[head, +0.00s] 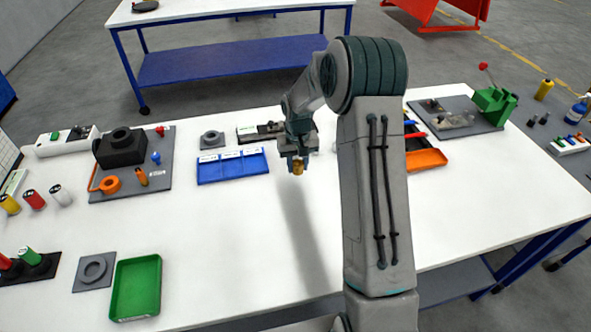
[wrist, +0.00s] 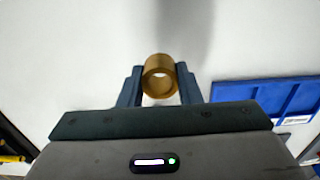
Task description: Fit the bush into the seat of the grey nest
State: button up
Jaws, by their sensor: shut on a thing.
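The bush (head: 298,169) is a short brass-coloured hollow cylinder. My gripper (head: 298,160) is shut on it and holds it above the white table. In the wrist view the bush (wrist: 160,60) sits between the two dark fingers, its open bore facing the camera. Two grey square blocks with round seats are in the head view: one (head: 212,140) behind the blue tray, left of my gripper, and one (head: 93,271) at the front left beside the green tray. I cannot tell which is the grey nest. My gripper is apart from both.
A blue compartment tray (head: 233,166) stands left of my gripper. A green tray (head: 136,288) is at the front left. A grey board (head: 130,186) with a black block and orange parts lies at the left. An orange tray (head: 426,159) is right of my arm. The table's middle is clear.

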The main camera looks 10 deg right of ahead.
aim_at(295, 180)
jog(key=shift+w+a+f, duration=0.25)
jog(key=shift+w+f, duration=0.1)
jog(key=shift+w, duration=0.1)
jog(key=shift+f+p, duration=0.75)
jog(key=shift+f, duration=1.25)
jog(key=shift+f, duration=0.1)
jog(key=o, duration=0.6)
jog(key=shift+f, duration=0.1)
jog(key=o, duration=0.4)
jog(key=shift+o, duration=0.2)
